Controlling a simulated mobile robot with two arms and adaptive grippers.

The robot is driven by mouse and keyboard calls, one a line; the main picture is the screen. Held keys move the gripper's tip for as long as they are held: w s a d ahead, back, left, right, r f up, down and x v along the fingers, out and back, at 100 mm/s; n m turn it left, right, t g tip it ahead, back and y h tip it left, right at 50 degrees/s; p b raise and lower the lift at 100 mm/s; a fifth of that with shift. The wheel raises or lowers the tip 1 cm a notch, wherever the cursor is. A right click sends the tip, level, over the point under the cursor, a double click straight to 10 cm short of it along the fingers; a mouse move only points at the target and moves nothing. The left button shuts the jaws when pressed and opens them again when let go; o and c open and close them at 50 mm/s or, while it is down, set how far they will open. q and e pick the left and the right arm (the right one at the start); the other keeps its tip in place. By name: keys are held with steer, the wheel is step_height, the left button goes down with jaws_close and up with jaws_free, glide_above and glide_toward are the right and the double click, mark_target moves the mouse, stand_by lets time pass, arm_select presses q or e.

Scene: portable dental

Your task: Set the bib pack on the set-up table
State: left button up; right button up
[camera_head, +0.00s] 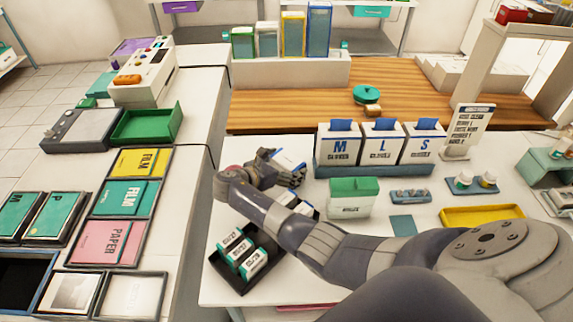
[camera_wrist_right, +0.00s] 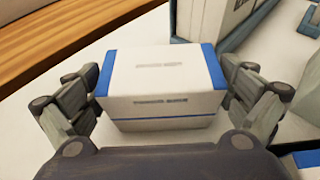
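A white box with blue ends, which looks like the bib pack (camera_wrist_right: 158,75), fills the middle of the right wrist view. In the head view, part of it (camera_head: 289,160) shows at my right gripper (camera_head: 280,172), left of the glove boxes. The fingers of my right gripper (camera_wrist_right: 163,88) lie against both blue ends and appear shut on the box. I cannot tell whether its underside touches the white table (camera_head: 222,285). The forearm hides part of the table below. My left gripper is not in view.
The M, L and S boxes (camera_head: 381,145) stand in a holder right of the gripper. A black tray (camera_head: 240,283) with small cartons sits at the table's front left. A green-topped box (camera_head: 352,200) and yellow tray (camera_head: 482,214) stand further right. A wooden surface (camera_head: 290,111) lies behind.

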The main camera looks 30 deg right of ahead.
steer(key=shift+r, duration=0.1)
steer(key=shift+r, duration=0.25)
steer(key=v, duration=1.2)
steer(key=shift+b, duration=0.4)
steer(key=shift+f, duration=0.15)
